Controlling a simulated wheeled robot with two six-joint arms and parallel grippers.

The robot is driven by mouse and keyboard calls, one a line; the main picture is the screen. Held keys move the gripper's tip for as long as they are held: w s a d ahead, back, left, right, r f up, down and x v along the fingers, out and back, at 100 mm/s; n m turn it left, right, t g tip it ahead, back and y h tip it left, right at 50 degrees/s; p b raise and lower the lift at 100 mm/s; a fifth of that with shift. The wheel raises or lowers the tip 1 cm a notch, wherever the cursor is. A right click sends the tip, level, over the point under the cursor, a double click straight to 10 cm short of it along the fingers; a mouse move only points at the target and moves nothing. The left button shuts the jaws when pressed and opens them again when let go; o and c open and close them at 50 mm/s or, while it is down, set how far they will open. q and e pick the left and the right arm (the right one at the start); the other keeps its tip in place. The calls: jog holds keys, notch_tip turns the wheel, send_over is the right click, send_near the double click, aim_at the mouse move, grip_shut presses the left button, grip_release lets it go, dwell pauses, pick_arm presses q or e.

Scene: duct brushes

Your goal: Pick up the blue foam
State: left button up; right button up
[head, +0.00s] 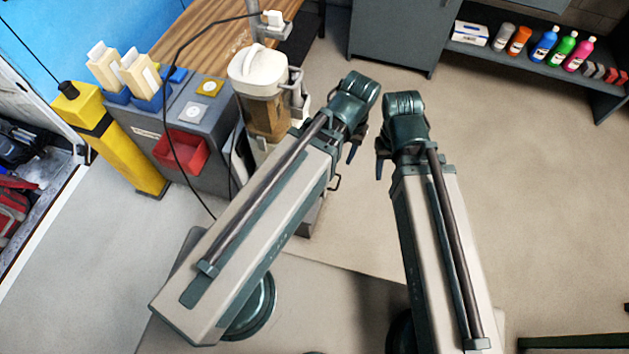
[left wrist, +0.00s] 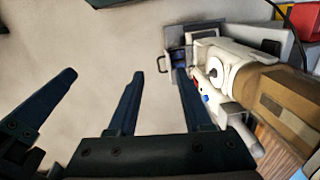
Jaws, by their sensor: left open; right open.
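I cannot make out a piece that is clearly the blue foam. Blue holders (head: 150,103) sit on the grey station at the left, away from both grippers. My left gripper (head: 352,154) is partly hidden by its own wrist beside the brown-and-white canister machine. In the left wrist view, its two dark fingers (left wrist: 158,76) are apart with nothing between them. My right gripper (head: 379,166) hangs just right of it over the floor, mostly hidden under its wrist. Its fingers show no held thing.
The canister machine (head: 264,118) stands close to my left gripper. The grey station has a red bin (head: 180,150), with a yellow post (head: 120,145) beside it. Bottles (head: 562,50) stand on a shelf at the upper right. The floor at the right is open.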

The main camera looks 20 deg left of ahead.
pick_arm(q)
jog(key=w+a+f+n+b, duration=0.3)
jog(key=f+n+b, duration=0.3)
jog(key=f+b, duration=0.4)
jog(key=w+a+f+n+b, duration=0.3)
jog(key=w+f+n+b, duration=0.2)
jog(key=f+b, duration=0.5)
jog(key=w+a+f+n+h+b, duration=0.1)
jog(key=w+a+f+n+b, duration=0.2)
jog(key=f+n+b, duration=0.4)
jog(key=shift+w+a+f+n+b, duration=0.2)
jog(key=shift+f+b, duration=0.35)
jog(key=shift+f, duration=0.4)
jog(key=shift+w+a+f+n+b, duration=0.1)
jog(key=shift+w+f+b, duration=0.3)
jog(key=shift+f, duration=0.55)
jog(key=shift+w+a+f+n+b, duration=0.1)
jog(key=shift+w+f+b, duration=0.05)
jog(key=shift+f+b, duration=0.65)
jog(key=shift+f, duration=0.55)
notch_tip(320, 180, down, 5)
jog(key=b, duration=0.5)
jog(key=shift+a+f+b, duration=0.15)
jog(key=shift+b, duration=0.25)
grip_shut()
